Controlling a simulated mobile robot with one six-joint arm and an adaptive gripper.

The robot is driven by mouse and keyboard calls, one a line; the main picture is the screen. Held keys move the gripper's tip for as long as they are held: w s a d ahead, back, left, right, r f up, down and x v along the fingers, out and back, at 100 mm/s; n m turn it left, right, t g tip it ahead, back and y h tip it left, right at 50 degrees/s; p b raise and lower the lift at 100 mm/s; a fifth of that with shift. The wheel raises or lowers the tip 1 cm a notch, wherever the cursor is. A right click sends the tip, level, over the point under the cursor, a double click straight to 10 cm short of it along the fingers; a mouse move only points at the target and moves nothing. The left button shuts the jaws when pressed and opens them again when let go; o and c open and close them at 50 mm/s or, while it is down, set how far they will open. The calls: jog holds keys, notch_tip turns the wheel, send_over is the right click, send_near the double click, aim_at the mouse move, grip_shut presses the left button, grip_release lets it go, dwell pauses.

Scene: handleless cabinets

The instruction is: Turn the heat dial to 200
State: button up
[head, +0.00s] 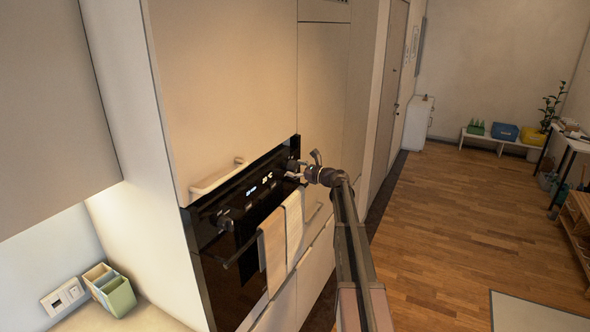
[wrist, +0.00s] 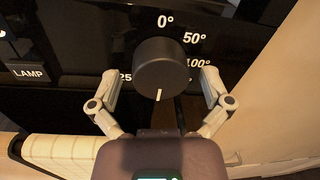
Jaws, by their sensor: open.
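The heat dial (wrist: 161,68) is a round black knob on the oven's black glass panel. Its white pointer line points almost straight down. The labels 0°, 50° and 100° show around its top and right, and a partly covered label starting "25" shows at the left. My gripper (wrist: 159,76) is open, with one finger on each side of the dial; I cannot tell whether either touches it. Labels below the dial are hidden. In the head view my gripper (head: 301,169) is at the right end of the oven panel (head: 245,197).
A LAMP label (wrist: 29,73) is left of the dial. Towels (head: 273,245) hang on the oven handle (head: 240,255) below the panel. Another knob (head: 222,221) is at the panel's left end. The wooden floor (head: 450,220) to the right is open.

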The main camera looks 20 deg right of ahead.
jog(key=shift+s, duration=0.1)
jog(key=v, duration=1.2)
dwell(0.8)
